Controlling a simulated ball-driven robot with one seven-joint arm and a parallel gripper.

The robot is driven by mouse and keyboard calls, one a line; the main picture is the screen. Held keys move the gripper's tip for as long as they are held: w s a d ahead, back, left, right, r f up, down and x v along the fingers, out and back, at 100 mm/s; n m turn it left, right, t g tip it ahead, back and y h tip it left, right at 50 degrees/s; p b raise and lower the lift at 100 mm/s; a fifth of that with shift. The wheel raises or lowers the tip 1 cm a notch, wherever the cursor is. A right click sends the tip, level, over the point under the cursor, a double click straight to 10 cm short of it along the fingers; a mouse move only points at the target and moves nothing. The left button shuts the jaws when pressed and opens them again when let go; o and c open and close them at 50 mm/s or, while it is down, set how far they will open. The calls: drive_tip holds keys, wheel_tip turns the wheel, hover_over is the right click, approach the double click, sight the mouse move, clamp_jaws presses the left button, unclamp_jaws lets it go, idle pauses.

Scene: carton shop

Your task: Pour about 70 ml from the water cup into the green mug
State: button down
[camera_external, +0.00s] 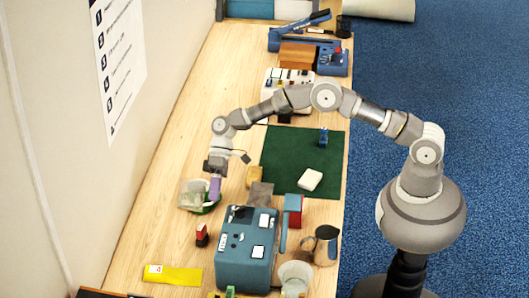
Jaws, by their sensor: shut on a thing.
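The cup's exact tilt is hard to tell. A green rim (209,208), likely the green mug, shows just below and right of the cup. I cannot see any stream of water or the water level in either vessel.
A blue-grey machine (246,248) stands close to the front right, with a metal pitcher (326,245) and a glass container (295,276) beside it. A red and black stamp (201,236) and a yellow strip (173,275) lie nearer. A green mat (325,160) lies behind.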

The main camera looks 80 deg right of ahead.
drive_tip(key=shift+d+r+y+b, duration=0.15)
drive_tip(key=shift+r+y+b, duration=0.25)
drive_tip(key=shift+y+b, duration=0.45)
drive_tip(key=shift+n, duration=0.3)
drive_tip(key=shift+s+d+r+y+b, duration=0.1)
drive_tip(key=shift+d+r+y+b, duration=0.15)
drive_tip(key=shift+y+b, duration=0.5)
drive_tip(key=shift+d+f+y+b, duration=0.45)
drive_tip(key=shift+y+b, duration=0.45)
drive_tip(key=shift+b, duration=0.45)
drive_tip(key=shift+d+r+y+b, duration=0.25)
drive_tip(key=shift+d+y+b, duration=0.2)
drive_tip(key=shift+y+b, duration=0.3)
drive_tip(key=h+p, duration=0.1)
drive_tip(key=a+r+h+p, duration=0.1)
drive_tip(key=p, duration=0.1)
drive_tip(key=a+h+p, duration=0.1)
drive_tip(key=p, duration=0.1)
drive_tip(key=shift+a+r+n, duration=0.15)
drive_tip(key=shift+r+n, duration=0.1)
drive_tip(key=shift+n, duration=0.05)
drive_tip(key=f+h+p, duration=0.1)
drive_tip(key=h, duration=0.1)
drive_tip(key=a+f+h+p, duration=0.1)
drive_tip(key=f+h+p, duration=0.1)
drive_tip(key=shift+s+f, duration=0.15)
drive_tip(key=shift+f, duration=0.15)
